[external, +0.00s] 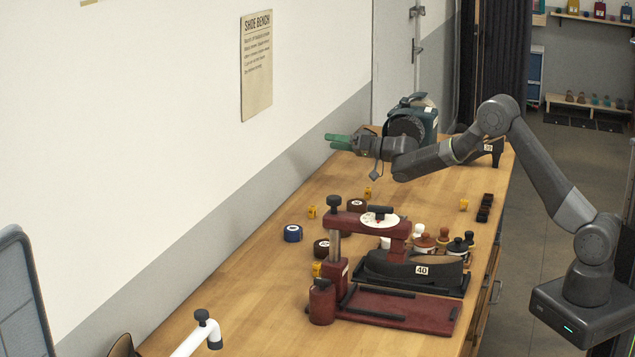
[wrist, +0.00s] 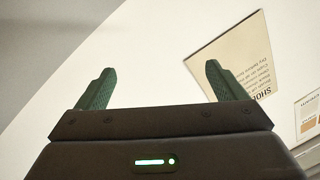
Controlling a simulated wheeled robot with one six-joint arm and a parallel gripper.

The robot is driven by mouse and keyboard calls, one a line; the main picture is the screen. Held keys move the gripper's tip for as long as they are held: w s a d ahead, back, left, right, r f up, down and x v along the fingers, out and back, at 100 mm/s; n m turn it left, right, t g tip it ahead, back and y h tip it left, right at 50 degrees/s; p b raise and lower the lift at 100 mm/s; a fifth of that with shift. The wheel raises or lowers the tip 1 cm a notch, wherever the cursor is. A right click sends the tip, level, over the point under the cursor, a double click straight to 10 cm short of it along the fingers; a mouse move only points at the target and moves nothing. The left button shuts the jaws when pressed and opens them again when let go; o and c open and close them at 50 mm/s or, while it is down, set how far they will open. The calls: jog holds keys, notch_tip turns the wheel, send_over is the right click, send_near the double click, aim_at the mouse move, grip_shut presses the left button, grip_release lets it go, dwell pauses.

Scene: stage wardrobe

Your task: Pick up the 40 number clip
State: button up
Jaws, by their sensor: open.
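My gripper (external: 338,141), with green fingers, is raised above the far left part of the workbench, near the wall. It is open and empty; in the wrist view its fingers (wrist: 160,68) stand wide apart with only wall between them. A white label reading 40 (external: 422,270) sits on the side of a dark shoe-shaped form in the press area, well nearer the camera than my gripper. Several small yellow clips lie on the bench: one by the wall side (external: 312,212), one behind it (external: 367,193), one at the right (external: 464,204). Their numbers are too small to read.
A dark red press (external: 385,305) stands at the front. Blue (external: 293,233) and brown rolls, and knobbed pots (external: 425,244), surround it. A dark green machine (external: 420,118) stands beside my arm at the back. Bare wood (external: 255,275) lies along the wall side.

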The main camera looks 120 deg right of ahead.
jog(key=c, duration=0.8)
jog(key=n+g+y+p, duration=0.35)
jog(key=g+y, duration=0.25)
jog(key=g, duration=0.6)
send_near(314, 207)
jog(key=shift+n, duration=0.45)
jog(key=x, duration=0.4)
jog(key=shift+d+f+p, duration=0.1)
jog(key=shift+p, duration=0.3)
jog(key=shift+p+x, duration=1.1)
jog(key=shift+x, duration=1.55)
